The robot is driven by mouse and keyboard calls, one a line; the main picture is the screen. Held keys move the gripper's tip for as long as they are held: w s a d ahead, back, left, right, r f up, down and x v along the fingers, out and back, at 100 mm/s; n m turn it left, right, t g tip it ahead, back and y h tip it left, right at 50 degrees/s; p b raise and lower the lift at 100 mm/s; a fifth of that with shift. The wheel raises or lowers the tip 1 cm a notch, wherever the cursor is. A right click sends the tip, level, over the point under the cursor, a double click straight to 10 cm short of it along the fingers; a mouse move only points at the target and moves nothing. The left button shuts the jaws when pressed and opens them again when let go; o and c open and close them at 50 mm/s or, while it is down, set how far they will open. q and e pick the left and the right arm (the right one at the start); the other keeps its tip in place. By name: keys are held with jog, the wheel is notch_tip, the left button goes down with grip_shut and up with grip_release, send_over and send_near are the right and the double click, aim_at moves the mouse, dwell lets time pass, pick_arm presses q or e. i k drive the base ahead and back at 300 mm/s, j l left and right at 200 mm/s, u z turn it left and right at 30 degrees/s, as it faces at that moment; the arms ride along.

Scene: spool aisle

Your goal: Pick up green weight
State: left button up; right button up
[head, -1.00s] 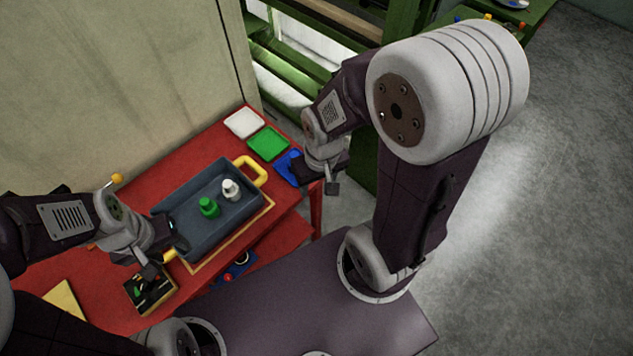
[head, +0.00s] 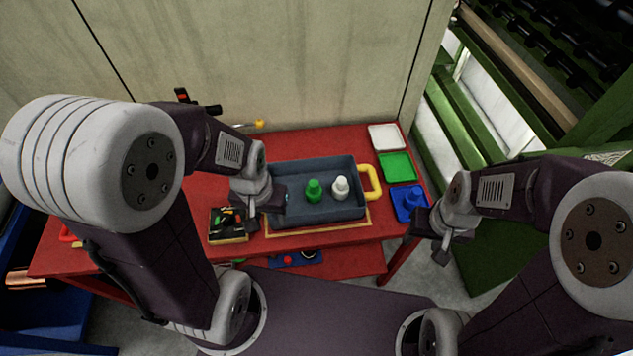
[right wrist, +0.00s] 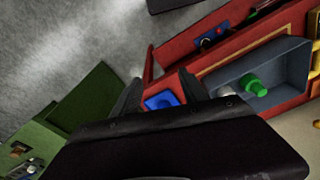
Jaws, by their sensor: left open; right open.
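The green weight (head: 314,191) stands upright in the grey-blue tray (head: 291,216), left of the white weight (head: 340,188). My left gripper (head: 262,212) is open at the tray's left end, apart from the green weight. My right gripper (head: 440,246) is open and empty, off the table's right edge near the blue pad. The right wrist view shows the green weight (right wrist: 257,86) in the tray, beyond the open fingers of the right gripper (right wrist: 165,92). The white weight is partly hidden there.
White, green (head: 397,167) and blue (head: 409,201) square pads line the right end of the red table (head: 330,144). A yellow handle (head: 373,182) sticks out from the tray's right side. A small box of parts (head: 228,226) stands left of the tray. A green rack (head: 485,130) stands at right.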

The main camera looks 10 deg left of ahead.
aim_at(314, 191)
jog(key=i+l+u, duration=0.1)
jog(key=u, duration=0.35)
jog(key=l+u, duration=0.2)
jog(key=u, duration=0.25)
jog(key=l+u, duration=0.25)
jog(key=u, duration=0.2)
jog(key=l+u, duration=0.2)
jog(key=u, duration=0.25)
jog(key=l+u, duration=0.2)
jog(key=u, duration=0.25)
